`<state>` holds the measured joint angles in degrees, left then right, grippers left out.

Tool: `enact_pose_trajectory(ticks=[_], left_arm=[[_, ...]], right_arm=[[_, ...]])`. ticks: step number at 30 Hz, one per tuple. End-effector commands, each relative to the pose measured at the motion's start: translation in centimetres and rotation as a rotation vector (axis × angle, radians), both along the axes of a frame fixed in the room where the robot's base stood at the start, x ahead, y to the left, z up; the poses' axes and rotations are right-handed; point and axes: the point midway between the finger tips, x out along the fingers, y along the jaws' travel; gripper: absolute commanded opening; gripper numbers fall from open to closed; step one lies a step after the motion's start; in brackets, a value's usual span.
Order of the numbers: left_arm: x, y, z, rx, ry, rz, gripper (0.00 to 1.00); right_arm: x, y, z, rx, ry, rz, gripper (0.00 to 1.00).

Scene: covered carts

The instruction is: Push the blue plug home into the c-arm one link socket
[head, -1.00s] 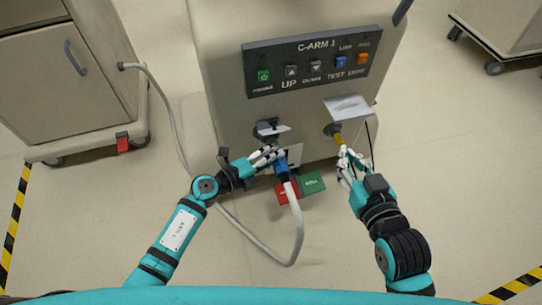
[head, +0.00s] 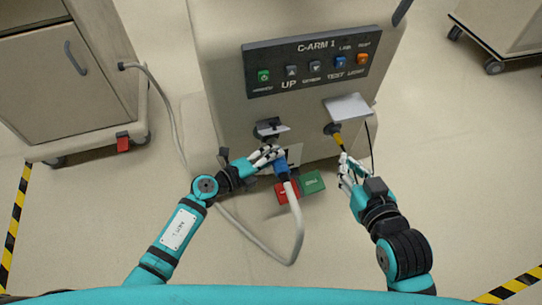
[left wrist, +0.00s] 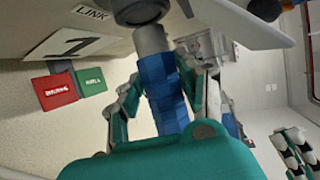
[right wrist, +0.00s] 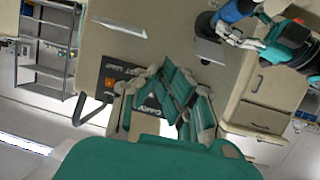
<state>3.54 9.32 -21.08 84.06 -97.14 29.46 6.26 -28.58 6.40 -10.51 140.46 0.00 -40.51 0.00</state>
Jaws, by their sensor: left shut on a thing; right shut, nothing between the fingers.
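The blue plug (head: 280,161) is in my left gripper (head: 270,156), which is shut around its body at the lower front of the C-arm 1 cart. Its grey cable hangs below it. In the left wrist view the blue plug (left wrist: 160,88) points its grey nose at the dark round link socket (left wrist: 138,10), beside a LINK label. The nose meets the socket's mouth there; how deep it sits is hidden. In the head view the link socket (head: 268,127) has a raised flap. My right gripper (head: 345,164) is shut and empty, below a yellow-black piece (head: 337,138) at another socket.
A white flap (head: 348,107) juts out above the right socket, with a thin black cord beside it. Red and green tags (head: 311,182) hang below the plug. The grey cable (head: 297,232) loops towards a cabinet (head: 66,88) on the left. Floor in front is clear.

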Motion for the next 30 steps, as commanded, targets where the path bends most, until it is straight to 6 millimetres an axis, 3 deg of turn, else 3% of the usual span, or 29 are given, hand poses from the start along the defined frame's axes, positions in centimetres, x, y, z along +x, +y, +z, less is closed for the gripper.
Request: enact_pose_trajectory(ticks=[30], left_arm=[[0.1,0.0,0.1,0.0,-0.002,0.001,0.0]], right_arm=[[-1.2,-0.6,-1.9,-0.028,0.109,-0.006,0.0]])
